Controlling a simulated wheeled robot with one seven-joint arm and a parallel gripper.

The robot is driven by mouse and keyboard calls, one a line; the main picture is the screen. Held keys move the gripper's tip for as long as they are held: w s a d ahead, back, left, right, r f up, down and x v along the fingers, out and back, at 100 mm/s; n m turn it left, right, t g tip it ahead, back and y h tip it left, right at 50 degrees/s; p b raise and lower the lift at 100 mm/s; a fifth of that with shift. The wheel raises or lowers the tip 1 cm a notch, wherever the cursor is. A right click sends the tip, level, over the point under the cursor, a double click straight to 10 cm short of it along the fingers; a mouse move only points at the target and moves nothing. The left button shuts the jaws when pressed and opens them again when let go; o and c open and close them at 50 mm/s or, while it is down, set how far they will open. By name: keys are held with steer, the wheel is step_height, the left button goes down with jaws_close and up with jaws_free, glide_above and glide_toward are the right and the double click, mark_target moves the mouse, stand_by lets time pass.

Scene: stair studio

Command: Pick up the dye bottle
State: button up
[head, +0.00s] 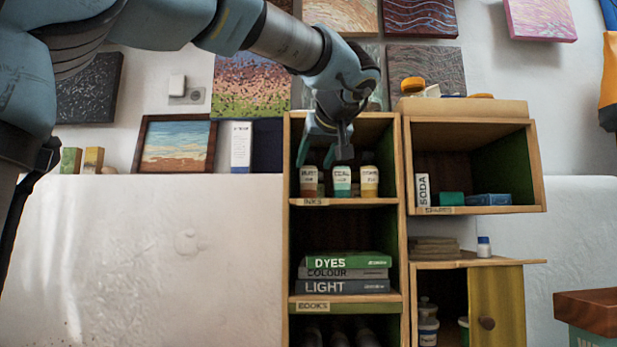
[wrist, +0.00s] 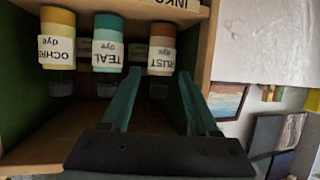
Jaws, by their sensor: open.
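Three dye bottles stand upright in a row on the shelf marked INKS: the rust bottle (head: 309,187) at left, the teal bottle (head: 342,187) in the middle and the ochre bottle (head: 369,187) at right. In the upside-down wrist view their order is reversed: ochre (wrist: 57,35), teal (wrist: 107,40), rust (wrist: 162,45). My gripper (head: 323,158) is open and empty in the upper part of this compartment, close to the bottles. In the wrist view its spread fingertips (wrist: 160,72) lie either side of the rust bottle's line. Whether they touch it I cannot tell.
Darker containers (wrist: 62,82) show partly behind the front row. The compartment's wooden side walls stand close to the gripper. Below is a shelf with stacked books (head: 345,274). At right, another cubby (head: 475,211) holds a SODA box (head: 422,190) and small blocks.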

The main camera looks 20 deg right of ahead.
mark_target(311, 172)
steer(key=shift+f+p+x, duration=0.25)
steer(key=shift+p+x, duration=0.9)
steer(key=shift+x, duration=1.5)
steer(key=shift+s, duration=0.15)
jaws_close()
